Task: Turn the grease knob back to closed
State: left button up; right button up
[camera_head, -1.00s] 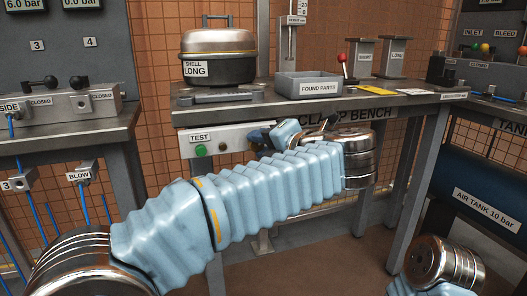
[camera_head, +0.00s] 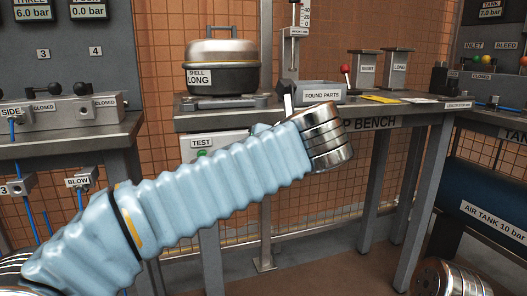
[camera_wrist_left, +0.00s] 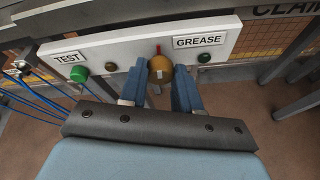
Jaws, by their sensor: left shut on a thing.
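The grease knob (camera_wrist_left: 160,68) is a round orange-yellow knob on a pale panel (camera_wrist_left: 110,52) under the bench front, with the GREASE label (camera_wrist_left: 199,41) beside it on the right. A small red mark stands at its top edge and a pale patch shows on its face. My left gripper (camera_wrist_left: 160,88) has its two blue fingers on either side of the knob, shut on it. In the head view my left forearm hides the knob and the gripper's fingers. My right gripper is not in view.
A green button (camera_wrist_left: 79,74) under the TEST label (camera_wrist_left: 67,58) and small dark round parts are on the same panel. Above, the bench top (camera_head: 235,121) carries a lidded pot (camera_head: 222,75) and a FOUND PARTS bin (camera_head: 322,98). Blue hoses (camera_wrist_left: 45,88) hang at left.

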pick_arm(q)
jog(key=shift+f+n, duration=0.1)
jog(key=shift+n, duration=0.3)
dwell(0.3)
jog(key=o, duration=1.1)
jog(key=shift+c, duration=0.2)
jog(key=p+v, duration=0.2)
jog(key=v, duration=1.1)
jog(key=shift+s, duration=0.45)
jog(key=shift+a, duration=0.1)
